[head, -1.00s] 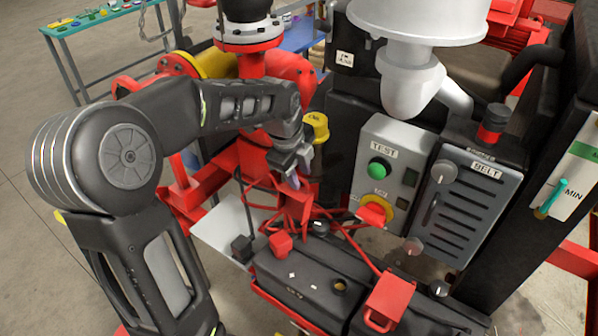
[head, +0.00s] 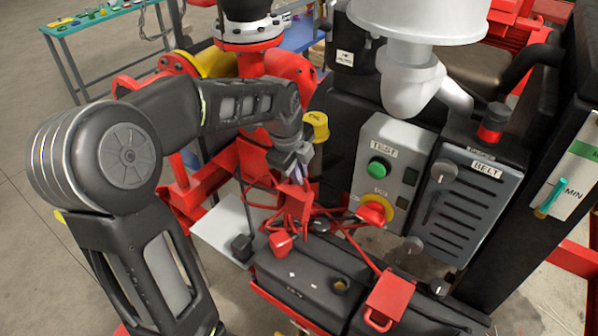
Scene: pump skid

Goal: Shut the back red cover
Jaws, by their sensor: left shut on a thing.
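The back red cover (head: 293,203) is a red flap among red cables, behind the black battery-like box (head: 307,274). It stands tilted up rather than lying flat. My left gripper (head: 302,172) comes down from above and is shut at the upper edge of this cover. The fingertips partly hide the place of contact. A second red cover (head: 389,298) with a loop handle lies at the front right of the black box. My right gripper is not in the head view.
Red cables run across the box beside a small red cap (head: 280,243) and a black block (head: 242,248). A grey test box (head: 384,170) and a belt panel (head: 466,210) stand to the right. A yellow cap (head: 316,124) is close behind my gripper.

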